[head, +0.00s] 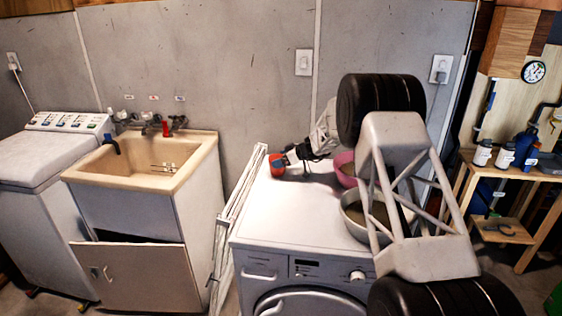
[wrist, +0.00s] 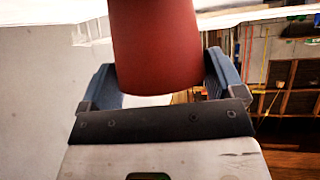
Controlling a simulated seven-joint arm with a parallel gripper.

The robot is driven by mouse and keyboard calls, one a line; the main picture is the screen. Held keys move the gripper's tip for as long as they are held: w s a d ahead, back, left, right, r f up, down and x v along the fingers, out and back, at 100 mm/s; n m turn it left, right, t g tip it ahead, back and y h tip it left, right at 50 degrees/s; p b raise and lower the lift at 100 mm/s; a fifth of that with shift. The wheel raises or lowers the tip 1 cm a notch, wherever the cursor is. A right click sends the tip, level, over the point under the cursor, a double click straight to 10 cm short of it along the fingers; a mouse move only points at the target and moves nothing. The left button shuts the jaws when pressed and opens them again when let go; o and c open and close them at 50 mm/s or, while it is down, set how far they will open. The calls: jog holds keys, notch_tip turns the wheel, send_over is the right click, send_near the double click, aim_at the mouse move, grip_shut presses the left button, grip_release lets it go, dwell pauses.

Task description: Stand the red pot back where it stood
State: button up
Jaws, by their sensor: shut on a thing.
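The red pot (head: 277,166) is at the back left of the white washing machine's top (head: 290,205) in the head view. My gripper (head: 283,159) reaches it from the right and is shut on it. In the wrist view the red pot (wrist: 155,45) fills the space between the two blue fingers of my gripper (wrist: 160,72), and its upper part is cut off by the picture edge. I cannot tell whether the pot touches the washer top or hangs just above it.
A pink bowl (head: 346,170) and a metal bowl (head: 353,212) stand on the washer's right side, partly hidden by my arm. A folded white rack (head: 236,225) leans at the washer's left side, beside a sink (head: 205,150). The washer's front left top is clear.

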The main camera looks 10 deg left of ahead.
jog(key=shift+f, duration=0.25)
jog(key=shift+f, duration=0.1)
jog(key=o, duration=0.7)
jog(key=shift+c, duration=0.2)
jog(key=shift+s+d+r, duration=0.1)
jog(key=shift+d+r, duration=0.35)
jog(key=shift+d, duration=0.1)
jog(key=v, duration=1)
jog(key=shift+d, duration=0.3)
jog(key=shift+r, duration=0.15)
